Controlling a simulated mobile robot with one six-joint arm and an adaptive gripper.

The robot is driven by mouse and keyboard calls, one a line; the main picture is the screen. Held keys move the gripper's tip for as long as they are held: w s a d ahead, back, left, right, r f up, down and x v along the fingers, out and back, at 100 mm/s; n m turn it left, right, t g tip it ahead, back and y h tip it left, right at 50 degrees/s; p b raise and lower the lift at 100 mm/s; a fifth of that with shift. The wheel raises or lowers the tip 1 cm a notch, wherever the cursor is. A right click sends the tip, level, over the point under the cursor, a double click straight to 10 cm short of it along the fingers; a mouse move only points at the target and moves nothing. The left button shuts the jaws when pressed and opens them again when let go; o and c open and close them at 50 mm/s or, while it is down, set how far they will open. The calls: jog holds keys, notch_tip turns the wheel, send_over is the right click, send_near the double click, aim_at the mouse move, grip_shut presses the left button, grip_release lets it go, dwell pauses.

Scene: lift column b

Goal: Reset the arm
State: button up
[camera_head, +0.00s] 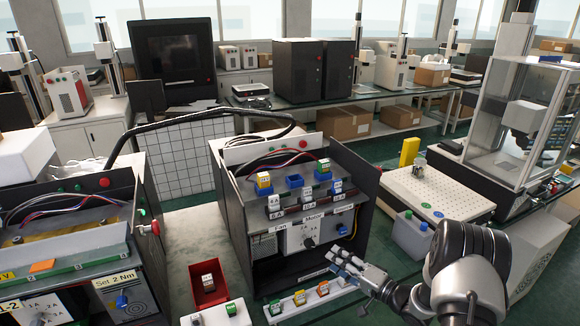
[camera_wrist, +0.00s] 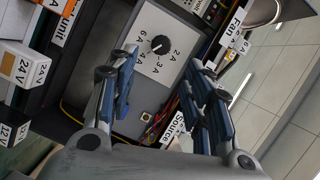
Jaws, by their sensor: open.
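My gripper (camera_head: 345,264) is at the end of my arm, which reaches in from the lower right in the head view. It is in front of the lower right of the middle dark cabinet (camera_head: 363,215). In the wrist view its two blue fingers are spread wide, with nothing held between them (camera_wrist: 163,58). Past the fingertips is a pale dial plate (camera_wrist: 147,68) with a black knob (camera_wrist: 160,44). In the head view this plate (camera_head: 300,240) sits on the cabinet's front, under the "Motor" label.
A red bin (camera_head: 207,297) holding a block stands left of a white strip (camera_head: 287,314) with several coloured blocks, below my gripper. Another cabinet (camera_head: 118,240) stands at left. A perforated white platform (camera_head: 430,192) and a grey container (camera_head: 411,237) are at right. Green floor shows between.

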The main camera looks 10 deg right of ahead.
jog(key=w+d+r+n+h, duration=0.1)
jog(key=w+r+h, duration=0.15)
jog(key=r, duration=0.25)
jog(key=w+d+r+n+h, duration=0.1)
jog(key=w+d+r+h, duration=0.1)
jog(key=r+h, duration=0.3)
jog(key=s+r+n+g+h, duration=0.1)
jog(key=s+r+h, duration=0.1)
jog(key=s+r, duration=0.3)
jog(key=s+r+g+h, duration=0.1)
jog(key=s+r+h, duration=0.1)
jog(key=r, duration=0.5)
jog(key=s+a+n+g, duration=0.2)
jog(key=s+a, duration=0.3)
jog(key=s, duration=1.2)
jog(key=s+a+n+g+y, duration=0.1)
jog(key=s+a+g, duration=0.3)
jog(key=s, duration=1.4)
jog(key=shift+s+a+r+n+g, duration=0.3)
jog(key=shift+a+r+n+g, duration=0.1)
jog(key=shift+a+n, duration=0.25)
